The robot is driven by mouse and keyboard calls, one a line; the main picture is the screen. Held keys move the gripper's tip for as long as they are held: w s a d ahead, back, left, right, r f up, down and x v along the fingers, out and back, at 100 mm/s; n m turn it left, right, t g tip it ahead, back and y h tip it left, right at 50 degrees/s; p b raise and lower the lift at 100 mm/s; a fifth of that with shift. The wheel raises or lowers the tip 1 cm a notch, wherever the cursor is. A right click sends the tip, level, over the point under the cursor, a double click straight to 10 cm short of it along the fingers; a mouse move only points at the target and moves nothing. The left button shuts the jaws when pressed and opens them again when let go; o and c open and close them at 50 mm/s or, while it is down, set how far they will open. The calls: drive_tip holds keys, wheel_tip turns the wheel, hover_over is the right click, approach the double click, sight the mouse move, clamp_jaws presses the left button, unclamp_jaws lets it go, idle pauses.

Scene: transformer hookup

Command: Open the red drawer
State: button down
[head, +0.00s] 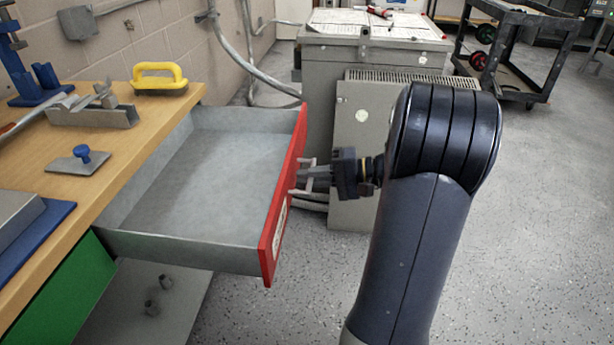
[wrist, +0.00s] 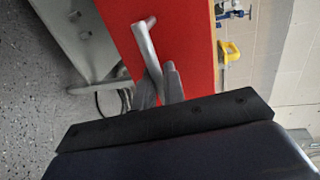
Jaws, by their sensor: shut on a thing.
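The red drawer (head: 283,205) stands pulled well out from under the workbench in the head view. Its grey inside is empty, and its red front faces right. My gripper (head: 304,176) is at the outer side of that front, shut on the drawer's grey bar handle. In the wrist view the handle (wrist: 147,48) runs along the red front (wrist: 189,40). The gripper fingers (wrist: 160,88) are around its lower end there, and part of the grip is hidden.
The wooden workbench (head: 130,150) holds a yellow-handled tool (head: 158,78), a grey vise (head: 95,110) and a blue-knobbed plate (head: 80,160). A grey transformer cabinet (head: 365,110) stands behind my gripper. A black cart (head: 520,50) is at the back right. The floor at right is clear.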

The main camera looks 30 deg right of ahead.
idle(0.3)
drive_tip(key=c, duration=1.6)
unclamp_jaws()
drive_tip(key=shift+c, duration=0.2)
drive_tip(key=p+v, duration=0.2)
drive_tip(key=v, duration=0.9)
drive_tip(key=shift+a, duration=0.2)
drive_tip(key=b+x, duration=0.2)
drive_tip(key=x, duration=0.8)
drive_tip(key=shift+w+f, duration=0.1)
drive_tip(key=shift+w+a, duration=0.35)
drive_tip(key=shift+a, duration=0.1)
